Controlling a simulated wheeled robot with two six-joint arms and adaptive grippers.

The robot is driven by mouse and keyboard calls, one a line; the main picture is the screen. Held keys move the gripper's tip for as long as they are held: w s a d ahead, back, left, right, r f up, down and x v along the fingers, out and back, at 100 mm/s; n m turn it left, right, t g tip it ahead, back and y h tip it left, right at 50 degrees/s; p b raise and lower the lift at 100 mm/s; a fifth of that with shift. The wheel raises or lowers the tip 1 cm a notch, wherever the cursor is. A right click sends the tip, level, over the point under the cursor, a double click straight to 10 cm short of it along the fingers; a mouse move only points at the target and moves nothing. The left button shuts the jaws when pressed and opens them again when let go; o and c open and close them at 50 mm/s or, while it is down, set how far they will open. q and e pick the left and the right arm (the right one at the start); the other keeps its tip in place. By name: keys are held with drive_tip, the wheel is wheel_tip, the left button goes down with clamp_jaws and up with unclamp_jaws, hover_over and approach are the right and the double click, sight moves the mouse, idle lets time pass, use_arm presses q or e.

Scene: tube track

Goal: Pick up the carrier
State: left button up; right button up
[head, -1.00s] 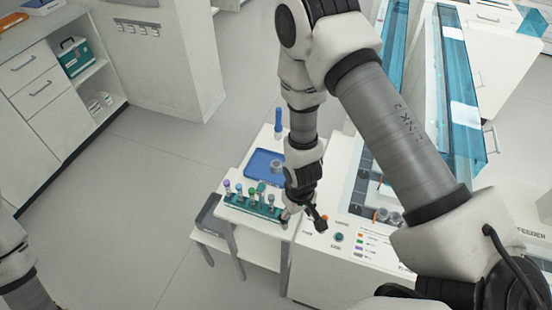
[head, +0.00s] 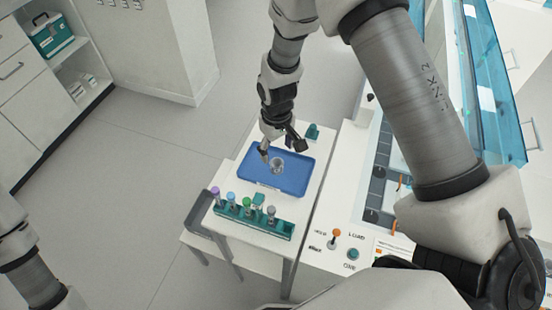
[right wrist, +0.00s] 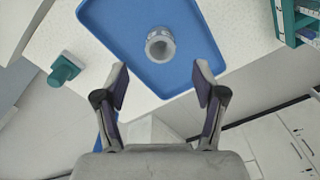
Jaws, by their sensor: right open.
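The carrier (head: 277,165) is a small grey, ring-like cup with an open top. It stands upright on a blue tray (head: 262,181) on a small white table. My right gripper (head: 281,150) is over the tray, close to the carrier. In the right wrist view the carrier (right wrist: 160,45) lies ahead of the open fingers, roughly centred between them and apart from both. The right gripper (right wrist: 161,80) is empty. My left gripper is out of view; only part of that arm shows at the left edge of the head view.
A teal rack (head: 252,221) with several capped tubes stands at the table's near edge. A small teal block (head: 313,131) stands behind the tray. A white machine with a control panel (head: 340,243) and blue transparent covers is at the right. Open floor lies left of the table.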

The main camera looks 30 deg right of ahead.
sight(277, 164)
drive_tip(key=f, duration=0.1)
drive_tip(key=f+p, duration=0.1)
drive_tip(key=f, duration=0.1)
drive_tip(key=f+p, duration=0.1)
drive_tip(key=shift+s+a+f, duration=0.1)
drive_tip(key=shift+s+f, duration=0.05)
drive_tip(key=shift+s, duration=0.25)
drive_tip(key=f, duration=0.2)
drive_tip(key=shift+w+f, duration=0.3)
drive_tip(key=shift+f, duration=0.1)
drive_tip(key=shift+s+r, duration=0.1)
drive_tip(key=shift+r, duration=0.05)
drive_tip(key=c, duration=0.9)
